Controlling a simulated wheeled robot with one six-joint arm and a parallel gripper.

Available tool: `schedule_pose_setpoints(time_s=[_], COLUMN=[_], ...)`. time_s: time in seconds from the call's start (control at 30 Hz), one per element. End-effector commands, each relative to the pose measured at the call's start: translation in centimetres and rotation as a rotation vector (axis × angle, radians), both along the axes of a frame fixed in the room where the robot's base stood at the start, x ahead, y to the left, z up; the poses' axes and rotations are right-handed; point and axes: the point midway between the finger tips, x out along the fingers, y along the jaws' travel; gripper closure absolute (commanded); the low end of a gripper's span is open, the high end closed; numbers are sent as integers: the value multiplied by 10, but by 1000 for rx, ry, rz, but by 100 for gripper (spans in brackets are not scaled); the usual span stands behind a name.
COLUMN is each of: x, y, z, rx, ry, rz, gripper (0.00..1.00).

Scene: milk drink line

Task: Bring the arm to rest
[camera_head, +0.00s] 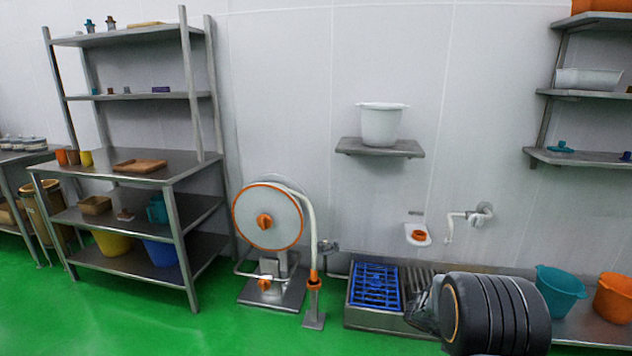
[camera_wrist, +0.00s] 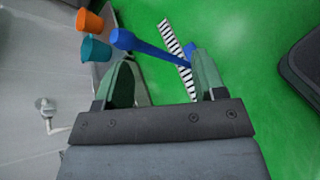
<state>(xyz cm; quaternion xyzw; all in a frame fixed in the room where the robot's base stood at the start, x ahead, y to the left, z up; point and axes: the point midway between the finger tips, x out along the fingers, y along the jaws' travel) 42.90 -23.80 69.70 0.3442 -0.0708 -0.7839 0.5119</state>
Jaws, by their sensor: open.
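My gripper (camera_wrist: 165,75) shows in the wrist view with two green fingers spread wide apart. It is open. A blue long-handled thing (camera_wrist: 155,50) passes behind the gap between the fingers, its thick end at the left and its thin end by the right finger. It looks beyond the fingers, and I see no grip on it. In the head view my dark, ringed arm reaches in at the lower right, in front of the floor-level grate. The fingers cannot be made out there.
A teal bucket (camera_head: 560,290) and an orange bucket (camera_head: 614,297) stand right of my arm. A blue grate (camera_head: 375,286) lies left of it, with a hose reel (camera_head: 267,216) farther left. A steel shelf rack (camera_head: 142,179) stands at left. Green floor (camera_head: 110,320) is open in front.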

Motion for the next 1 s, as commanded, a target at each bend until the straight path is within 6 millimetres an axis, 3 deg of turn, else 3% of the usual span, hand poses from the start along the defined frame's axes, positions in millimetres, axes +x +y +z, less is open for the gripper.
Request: schedule_pose_setpoints(time_s=[0.03, 0.1, 0.3, 0.5, 0.7, 1.0], x=[-10, -26, -68, -100, -119, -127], y=[18, 44, 121, 186, 225, 242], z=[57, 97, 199, 273, 315, 329], rx=[60, 154, 449, 728, 921, 1011], ry=[-87, -198, -508, -750, -889, -944], rz=[-42, -107, -273, -403, -487, -529], gripper=[36, 36, 36, 36, 36, 36])
